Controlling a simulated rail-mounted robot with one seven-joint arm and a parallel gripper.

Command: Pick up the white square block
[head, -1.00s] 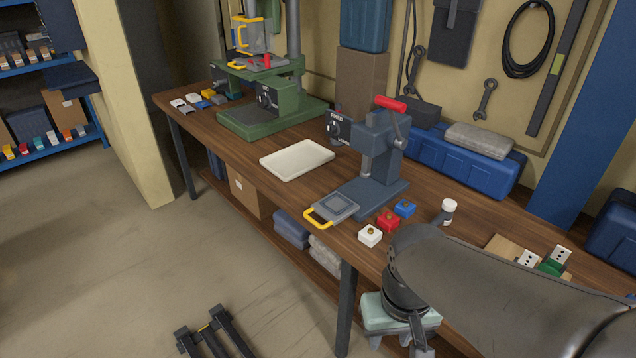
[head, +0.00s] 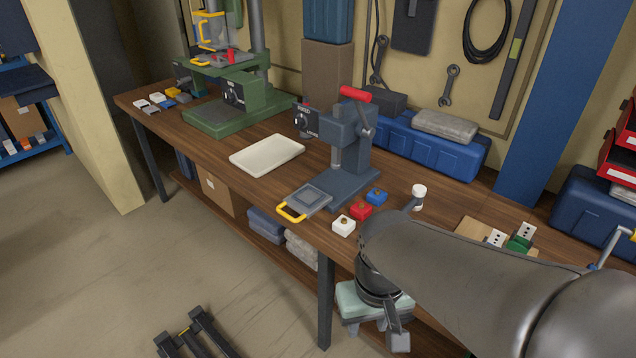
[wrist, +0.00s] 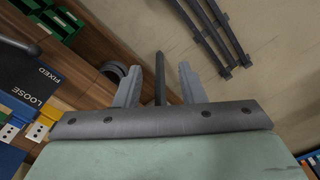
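The white square block (head: 343,226) sits on the wooden bench near its front edge, with a round brass-coloured spot on top. A red block (head: 361,210) and a blue block (head: 376,196) stand in a row behind it. My gripper (wrist: 160,76) is open and empty, its two grey fingers apart in the wrist view. In the head view my gripper hangs at the bench's front edge, below and right of the white block and apart from it; its fingers are only partly visible there. I cannot make out the white block in the wrist view.
A grey-blue press (head: 340,165) with a yellow-handled plate stands just behind and left of the blocks. A white bottle (head: 419,197) stands to their right. A cream tray (head: 267,155) and a green press (head: 240,115) are further left. A bench leg (head: 326,300) stands near my gripper.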

